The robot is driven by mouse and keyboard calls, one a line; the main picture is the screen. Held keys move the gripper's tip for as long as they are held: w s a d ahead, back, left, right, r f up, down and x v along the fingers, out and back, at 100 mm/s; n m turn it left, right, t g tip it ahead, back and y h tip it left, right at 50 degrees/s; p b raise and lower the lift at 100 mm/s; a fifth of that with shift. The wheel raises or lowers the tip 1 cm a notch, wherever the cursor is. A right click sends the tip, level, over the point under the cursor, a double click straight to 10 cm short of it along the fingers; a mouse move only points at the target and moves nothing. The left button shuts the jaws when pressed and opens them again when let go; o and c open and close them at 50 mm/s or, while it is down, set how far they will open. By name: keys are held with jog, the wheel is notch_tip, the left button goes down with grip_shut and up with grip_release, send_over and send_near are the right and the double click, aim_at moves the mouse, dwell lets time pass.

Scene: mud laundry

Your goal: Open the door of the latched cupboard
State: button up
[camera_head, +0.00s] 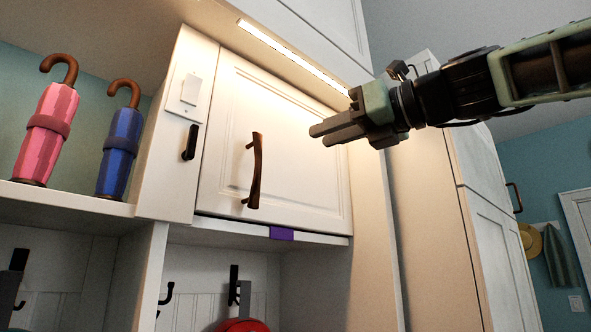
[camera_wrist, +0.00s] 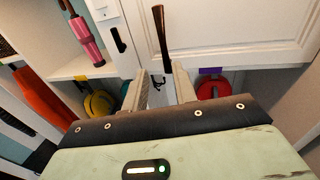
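The cupboard's white panelled door (camera_head: 295,150) looks shut, though a dark line runs along its bottom edge. A brown curved upright handle (camera_head: 257,170) sits near its left side; it also shows in the wrist view (camera_wrist: 161,38). A black latch-like lever (camera_head: 190,142) is upright on the narrow white panel left of the door, and shows in the wrist view (camera_wrist: 117,40). My gripper (camera_head: 318,134) is in front of the door, right of the handle in the head view and apart from it. In the wrist view its fingers (camera_wrist: 160,74) are spread and empty, with the handle beyond them.
A pink umbrella (camera_head: 47,135) and a blue umbrella (camera_head: 120,150) stand on the shelf at left. A purple tab (camera_head: 281,233) is below the door. Hooks and a red item (camera_head: 241,325) are in the cubby underneath. A tall white cabinet (camera_head: 470,200) stands at right.

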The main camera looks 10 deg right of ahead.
jog(key=p+x, duration=0.2)
jog(key=x, duration=0.3)
jog(key=p+x, duration=0.3)
jog(key=x, duration=0.3)
jog(key=r+p+x, duration=0.1)
jog(key=p+x, duration=0.2)
jog(key=x, duration=0.3)
jog(key=shift+w+d+r, duration=0.1)
jog(key=shift+w+d, duration=0.05)
jog(key=shift+w, duration=0.05)
grip_shut()
